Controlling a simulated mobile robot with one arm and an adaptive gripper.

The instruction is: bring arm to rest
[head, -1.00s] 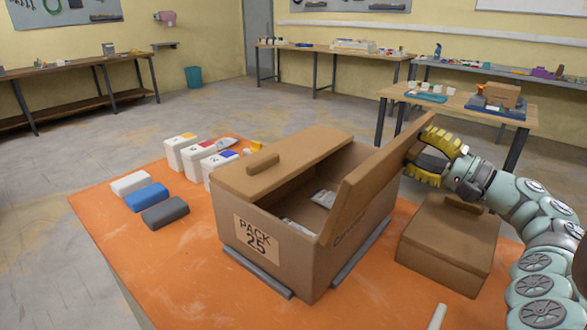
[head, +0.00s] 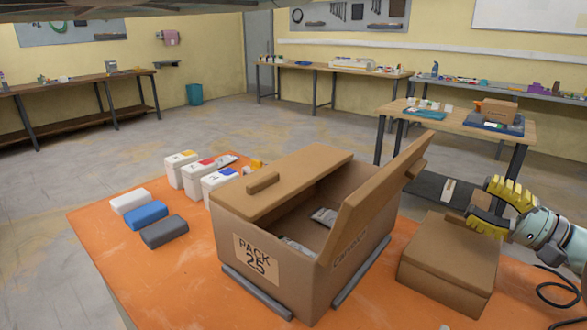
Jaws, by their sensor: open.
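My gripper (head: 484,207) has yellow ribbed fingers and is at the right of the head view, over the far right part of the smaller closed cardboard box (head: 447,262). It looks open and holds nothing that I can see. I cannot tell whether it touches the box. The large cardboard box (head: 293,285) marked "PACK 25" stands left of it, apart from the gripper. One flap (head: 376,200) of the large box stands up, tilted outward. Another flap with a small cardboard block lies over the left part of the opening. Grey-white packets (head: 324,216) lie inside.
The boxes stand on an orange table (head: 160,265). White cartons (head: 182,170) with coloured labels and white, blue and grey blocks (head: 146,215) are at its left. A wooden table (head: 455,118) with items stands behind my gripper.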

